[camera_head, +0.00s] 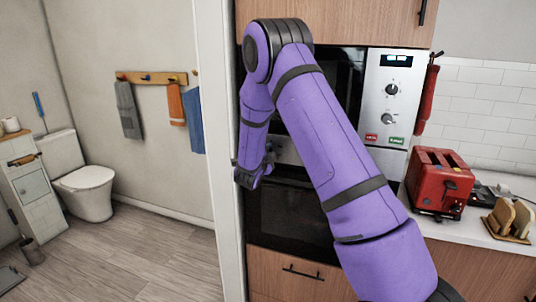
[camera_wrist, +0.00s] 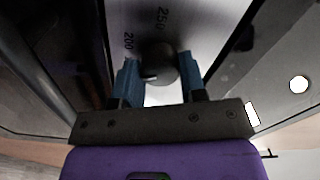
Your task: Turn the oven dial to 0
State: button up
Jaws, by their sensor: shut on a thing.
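The oven dial (camera_wrist: 158,62) is a dark round knob on a pale metal panel (camera_wrist: 190,20) in the wrist view. The marks "200" and "250" show beside it, upper left and above. My gripper (camera_wrist: 159,70) has its two blue fingers on either side of the dial, shut on it. In the head view my gripper (camera_head: 256,176) is at the left edge of the oven (camera_head: 285,215), at the height of its control strip (camera_head: 287,152). My arm hides much of the oven front there, and the dial cannot be made out. The zero mark is not seen.
A microwave panel (camera_head: 393,100) with two knobs is above and right of the oven. A red toaster (camera_head: 440,183) and a wooden rack (camera_head: 510,220) stand on the counter at right. A white wall edge (camera_head: 215,150) is close left of my gripper. The floor (camera_head: 140,260) at left is mostly clear.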

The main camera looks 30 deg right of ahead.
jog(key=shift+f+n, duration=0.1)
jog(key=shift+n, duration=15.8)
jog(key=o, duration=0.9)
jog(key=shift+s+a, duration=0.1)
